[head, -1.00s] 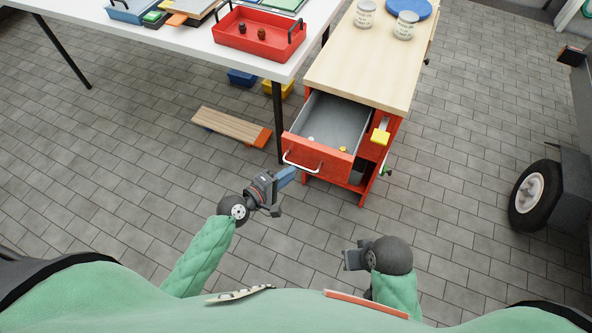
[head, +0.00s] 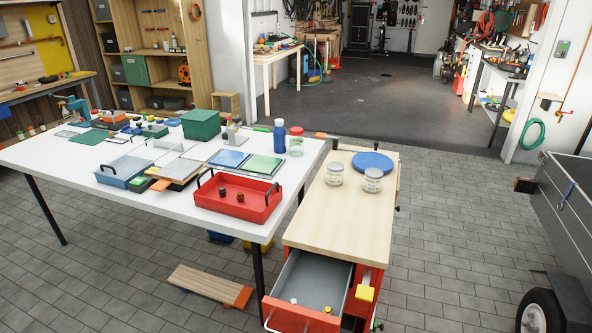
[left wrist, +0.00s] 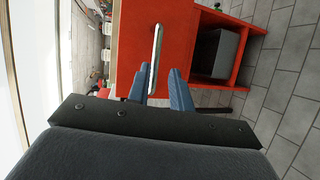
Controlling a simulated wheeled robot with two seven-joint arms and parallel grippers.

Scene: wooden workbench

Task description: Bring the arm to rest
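My left gripper (left wrist: 158,72) shows in the left wrist view, its two blue fingers spread apart. The silver drawer handle (left wrist: 157,45) stands upright in that picture, its lower end between the fingers with gaps at the sides. I cannot tell how deep it sits between them. Behind it is the red drawer front (left wrist: 192,40). In the head view the drawer (head: 300,317) of the red cabinet stands pulled out, with small items inside. Neither gripper shows in the head view, and my right gripper is in no current view.
The cabinet's wooden top (head: 320,222) holds two tins (head: 335,174) and a blue disc (head: 373,162). A white table (head: 70,161) with a red tray (head: 237,206) stands to the left. A plank (head: 208,284) lies on the floor below. A trailer (head: 558,205) is at right.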

